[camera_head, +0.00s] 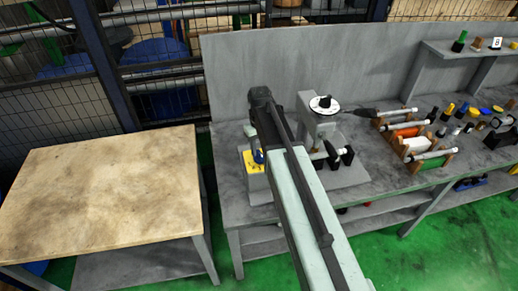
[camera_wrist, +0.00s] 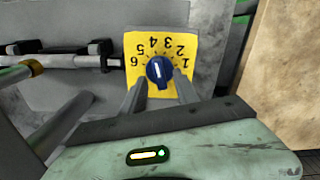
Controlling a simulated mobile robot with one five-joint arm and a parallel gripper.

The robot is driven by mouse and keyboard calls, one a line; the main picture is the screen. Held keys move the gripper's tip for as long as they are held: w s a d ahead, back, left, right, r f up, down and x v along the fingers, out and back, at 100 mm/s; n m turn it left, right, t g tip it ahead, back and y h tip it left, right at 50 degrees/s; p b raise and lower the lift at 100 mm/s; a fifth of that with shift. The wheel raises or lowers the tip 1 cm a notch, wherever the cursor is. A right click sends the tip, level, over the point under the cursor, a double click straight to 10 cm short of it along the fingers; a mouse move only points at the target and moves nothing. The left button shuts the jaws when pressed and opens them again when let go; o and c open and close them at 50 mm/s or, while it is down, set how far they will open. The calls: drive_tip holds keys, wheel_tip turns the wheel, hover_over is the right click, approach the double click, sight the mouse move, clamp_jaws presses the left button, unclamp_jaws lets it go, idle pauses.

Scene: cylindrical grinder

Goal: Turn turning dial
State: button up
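The turning dial is a round blue knob (camera_wrist: 159,72) with a white pointer mark, on a yellow plate (camera_wrist: 131,42) numbered 1 to 6. The numbers appear upside down in the wrist view, and the mark stands nearly vertical there. My gripper (camera_wrist: 160,82) is open, its two grey fingers apart, with the tips close to the knob's lower left and lower right. I cannot tell whether they touch it. In the head view the yellow plate (camera_head: 249,161) and a bit of the blue knob (camera_head: 258,157) show beside my arm, which hides the rest.
The grinder's white round dial (camera_head: 324,104) and grey body stand right of my arm on the grey workbench (camera_head: 385,180). Racks with cylindrical parts (camera_head: 418,143) lie further right. A grey panel (camera_head: 300,65) stands behind. A wooden table (camera_head: 100,190) at left is bare.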

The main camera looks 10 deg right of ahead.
sight(259, 153)
wheel_tip(259, 153, up, 7)
drive_tip(key=p, duration=0.6)
drive_tip(key=shift+f, duration=0.1)
drive_tip(key=shift+f+b, duration=0.25)
drive_tip(key=shift+b, duration=0.1)
drive_tip(key=f+b, duration=0.1)
drive_tip(key=s+f+b, duration=0.1)
drive_tip(key=f+b, duration=0.2)
drive_tip(key=shift+s, duration=0.4)
drive_tip(key=s+f+b, duration=0.2)
drive_tip(key=s+f, duration=0.1)
drive_tip(key=shift+s+a+b, duration=0.15)
drive_tip(key=shift+s+b, duration=0.1)
drive_tip(key=shift+b, duration=0.15)
drive_tip(key=s+f+m+b, duration=0.1)
drive_tip(key=s+m+b, duration=0.1)
drive_tip(key=s, duration=0.7)
drive_tip(key=shift+f+m, duration=0.4)
drive_tip(key=shift+m, duration=0.1)
